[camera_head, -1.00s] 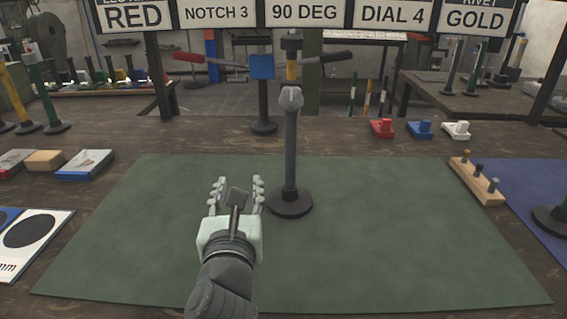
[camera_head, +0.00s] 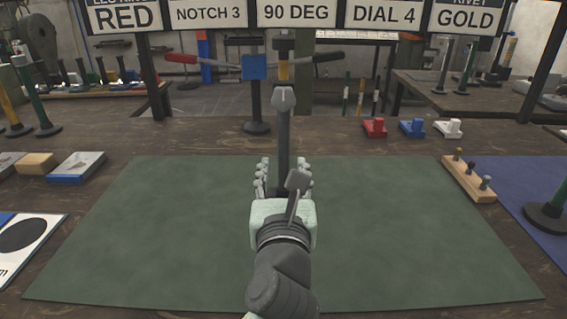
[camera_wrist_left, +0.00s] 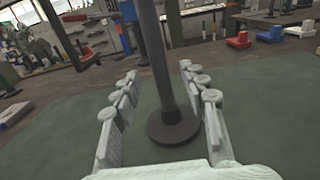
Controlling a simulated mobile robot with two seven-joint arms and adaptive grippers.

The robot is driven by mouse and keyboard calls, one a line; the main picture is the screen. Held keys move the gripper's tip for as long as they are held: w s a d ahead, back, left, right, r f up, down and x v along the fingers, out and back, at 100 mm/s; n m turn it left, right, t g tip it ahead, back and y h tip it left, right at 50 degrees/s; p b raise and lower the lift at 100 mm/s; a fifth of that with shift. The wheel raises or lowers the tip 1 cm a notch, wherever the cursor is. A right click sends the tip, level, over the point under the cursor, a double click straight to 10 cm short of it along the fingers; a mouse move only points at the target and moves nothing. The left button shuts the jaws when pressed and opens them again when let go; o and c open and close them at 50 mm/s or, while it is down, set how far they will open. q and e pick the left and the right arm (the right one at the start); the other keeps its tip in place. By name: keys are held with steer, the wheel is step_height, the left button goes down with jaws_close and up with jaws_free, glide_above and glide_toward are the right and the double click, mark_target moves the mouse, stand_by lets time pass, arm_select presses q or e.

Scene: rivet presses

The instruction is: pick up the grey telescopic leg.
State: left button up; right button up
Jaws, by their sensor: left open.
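The grey telescopic leg (camera_head: 283,130) stands upright on the green mat (camera_head: 160,220), with a light grey faceted top and a dark round base. My left gripper (camera_head: 283,178) is in front of the leg in the head view, with its fingers on either side of the lower shaft. The wrist view shows the open fingers (camera_wrist_left: 160,95) with the shaft (camera_wrist_left: 157,50) between them in the picture and the round base (camera_wrist_left: 173,126) beyond. No contact shows. The gripper hides the base in the head view. My right gripper is not in view.
A wooden block with several pegs (camera_head: 470,180) lies at the mat's right edge. Red (camera_head: 375,127), blue (camera_head: 412,127) and white (camera_head: 449,128) parts sit behind it. A press with a red-handled bar (camera_head: 255,90) stands behind the leg. The mat is clear on both sides.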

mark_target(284, 159)
arm_select(q)
steer(key=w, duration=0.4)
steer(key=shift+w+r, duration=0.15)
steer(key=shift+r, duration=0.1)
steer(key=shift+c, duration=0.5)
jaws_close()
